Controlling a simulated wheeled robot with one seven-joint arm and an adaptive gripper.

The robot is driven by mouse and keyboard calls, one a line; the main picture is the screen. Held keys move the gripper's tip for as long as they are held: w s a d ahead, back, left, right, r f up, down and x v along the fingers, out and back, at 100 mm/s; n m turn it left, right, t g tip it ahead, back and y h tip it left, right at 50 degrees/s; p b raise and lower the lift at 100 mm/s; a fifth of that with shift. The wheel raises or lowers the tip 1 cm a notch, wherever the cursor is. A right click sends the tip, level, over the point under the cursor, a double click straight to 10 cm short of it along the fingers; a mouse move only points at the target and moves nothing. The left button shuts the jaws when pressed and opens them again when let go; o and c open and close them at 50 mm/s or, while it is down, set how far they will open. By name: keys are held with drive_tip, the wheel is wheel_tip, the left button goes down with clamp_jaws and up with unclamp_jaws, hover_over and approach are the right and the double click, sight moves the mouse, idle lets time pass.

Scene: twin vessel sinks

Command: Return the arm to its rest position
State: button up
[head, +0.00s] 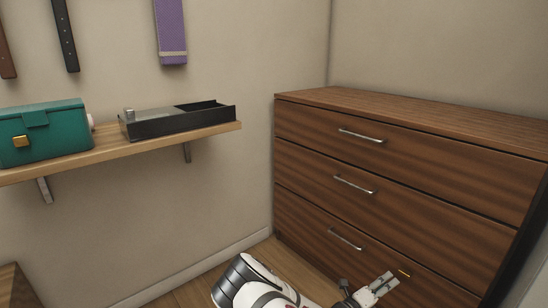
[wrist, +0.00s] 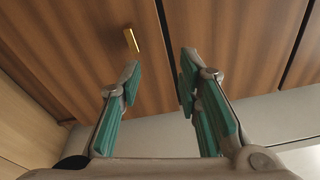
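My gripper (head: 385,281) is low in front of the wooden chest of drawers (head: 400,190), at the bottom of the head view. In the wrist view my gripper (wrist: 161,75) has its two teal-padded fingers apart, with nothing between them. A small gold-coloured bar (wrist: 131,40) shows on the wood just beyond the left fingertip, apart from it as far as I can tell. A small yellowish bar (head: 404,272) also shows beside the fingertips in the head view. My arm enters from the bottom edge; its lower part is out of frame.
A wall shelf (head: 110,151) at the left holds a teal bag (head: 50,130) and an open black tray (head: 178,124). Belts and a purple strap (head: 171,30) hang above. Silver drawer handles (head: 361,136) stick out from the chest. Some bare floor (head: 205,287) shows left of the chest.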

drive_tip(key=s+a+r+m+g+y, duration=0.1)
drive_tip(key=s+r+m+g+y, duration=0.2)
drive_tip(key=s+r+m+g, duration=0.55)
drive_tip(key=s+a+r+m+g+y, duration=0.3)
drive_tip(key=s+r+m, duration=0.7)
drive_tip(key=r+m, duration=0.75)
drive_tip(key=s+a+r+m+t+y, duration=0.1)
drive_tip(key=s+a+r+m+y, duration=0.3)
drive_tip(key=s, duration=0.4)
drive_tip(key=s+a+r+m+t+y, duration=0.1)
drive_tip(key=s+a+r+m+y, duration=0.2)
drive_tip(key=s+a+m, duration=0.35)
drive_tip(key=s+a+r+m+t+y, duration=0.1)
drive_tip(key=s+a+r+m+y, duration=0.25)
drive_tip(key=s, duration=0.65)
wheel_tip(320, 180, up, 40)
drive_tip(key=n+t+p, duration=0.1)
drive_tip(key=t+p, duration=0.3)
drive_tip(key=p, duration=3.3)
drive_tip(key=shift+w+d+f+h+p, duration=0.2)
drive_tip(key=shift+d+h+p, duration=0.15)
drive_tip(key=shift+p, duration=0.05)
drive_tip(key=shift+c, duration=0.2)
